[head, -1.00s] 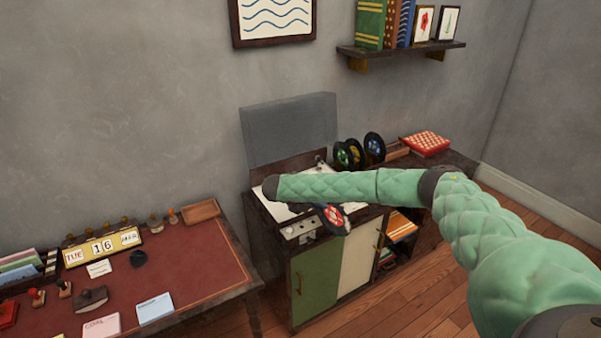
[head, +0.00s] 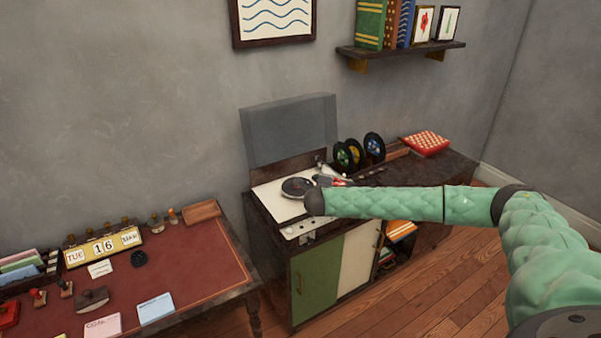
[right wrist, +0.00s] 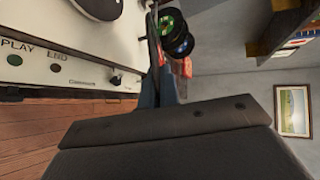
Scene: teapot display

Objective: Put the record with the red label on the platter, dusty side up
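The record with the red label (head: 338,182) shows in the head view as a small red and dark patch just behind my right forearm, over the right part of the turntable deck. My right gripper (right wrist: 159,78) is shut on it. In the right wrist view the record (right wrist: 152,42) is seen edge-on as a thin dark strip, so its dusty side cannot be told. The dark round platter (head: 296,187) lies on the white deck, left of the held record and apart from it; its edge also shows in the wrist view (right wrist: 98,6). My left gripper is not in view.
The turntable's clear lid (head: 290,128) stands open behind the deck. Several other records (head: 373,147) stand upright right of it, near a red checkered box (head: 425,143). A red-topped desk (head: 190,262) with stationery stands to the left.

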